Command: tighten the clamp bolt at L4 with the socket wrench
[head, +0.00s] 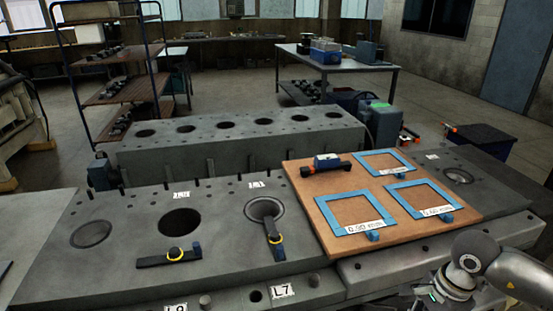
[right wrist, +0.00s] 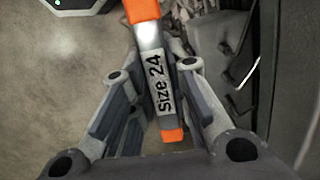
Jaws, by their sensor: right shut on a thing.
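The socket wrench (right wrist: 163,85) has orange ends and a grey shaft labelled "Size 24". In the right wrist view it lies between the fingers of my right gripper (right wrist: 150,75), which is shut on it. In the head view only my right arm (head: 468,268) shows, at the bottom right; its gripper is out of that frame. My left gripper is not in view.
A wooden board (head: 318,207) with blue square frames and a blue-black tool (head: 328,163) covers the deck's right part. Labels L1 (head: 257,185) and L7 (head: 283,291) are readable. An engine block (head: 240,140) stands behind. A dark blue box (head: 483,138) is at the right.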

